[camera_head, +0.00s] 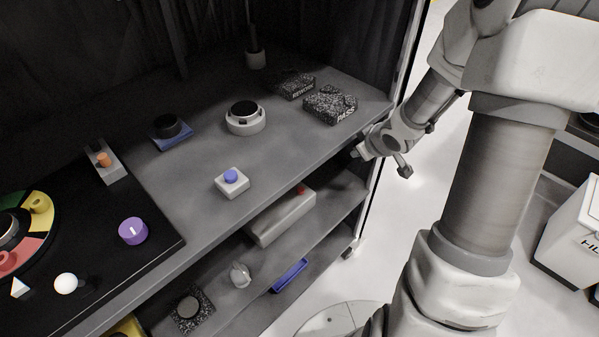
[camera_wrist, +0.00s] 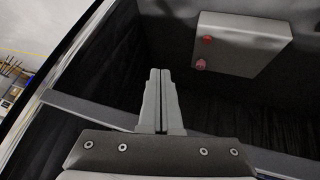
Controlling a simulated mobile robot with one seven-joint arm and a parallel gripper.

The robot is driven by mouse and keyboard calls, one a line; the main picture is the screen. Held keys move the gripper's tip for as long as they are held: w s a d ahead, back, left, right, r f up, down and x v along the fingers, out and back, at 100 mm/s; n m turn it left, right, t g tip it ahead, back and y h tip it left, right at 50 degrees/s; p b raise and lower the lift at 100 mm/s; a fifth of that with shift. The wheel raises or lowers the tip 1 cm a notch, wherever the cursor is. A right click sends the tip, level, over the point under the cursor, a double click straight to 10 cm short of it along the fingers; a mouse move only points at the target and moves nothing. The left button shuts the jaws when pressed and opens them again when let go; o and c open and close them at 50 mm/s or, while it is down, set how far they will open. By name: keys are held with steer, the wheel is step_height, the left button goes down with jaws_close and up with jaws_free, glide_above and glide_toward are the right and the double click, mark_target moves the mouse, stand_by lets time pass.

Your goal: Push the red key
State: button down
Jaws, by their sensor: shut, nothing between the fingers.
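A small red key (camera_head: 300,190) shows at the far end of a long pale grey box (camera_head: 281,218) on the shelf below the top one. In the wrist view a pale box (camera_wrist: 243,45) carries a red round key (camera_wrist: 207,40) and a pinkish-red piece (camera_wrist: 200,64) close below it; it looks like the same box. My gripper (camera_head: 361,152) is by the right edge of the shelving, to the right of the box and apart from it. In the wrist view its two fingers (camera_wrist: 160,74) are together and empty, with the box beyond and to their right.
The top shelf holds a blue button on a white block (camera_head: 232,182), a round dial (camera_head: 245,117) and dark speckled blocks (camera_head: 330,104). A shelf edge (camera_wrist: 90,108) crosses the wrist view behind the fingers. A blue tray (camera_head: 290,275) lies lower down.

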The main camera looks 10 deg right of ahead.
steer(key=w+a+f+n+y+b, duration=0.1)
steer(key=w+a+f+y+b, duration=0.1)
steer(key=a+f+y, duration=0.2)
steer(key=a+f, duration=0.3)
steer(key=f, duration=0.2)
steer(key=shift+a+f+y, duration=0.3)
steer(key=shift+a+f, duration=0.05)
steer(key=shift+f, duration=0.05)
steer(key=shift+f, duration=0.1)
steer(key=b, duration=0.5)
glide_above(298, 187)
steer(key=s+d, duration=0.2)
steer(key=f, duration=0.7)
steer(key=shift+s+a+f, duration=0.2)
steer(key=shift+a+f, duration=0.05)
step_height(298, 187, down, 2)
steer(key=shift+f+b, duration=0.2)
steer(key=shift+b, duration=0.25)
steer(key=shift+f, duration=0.5)
steer(key=shift+d, duration=0.1)
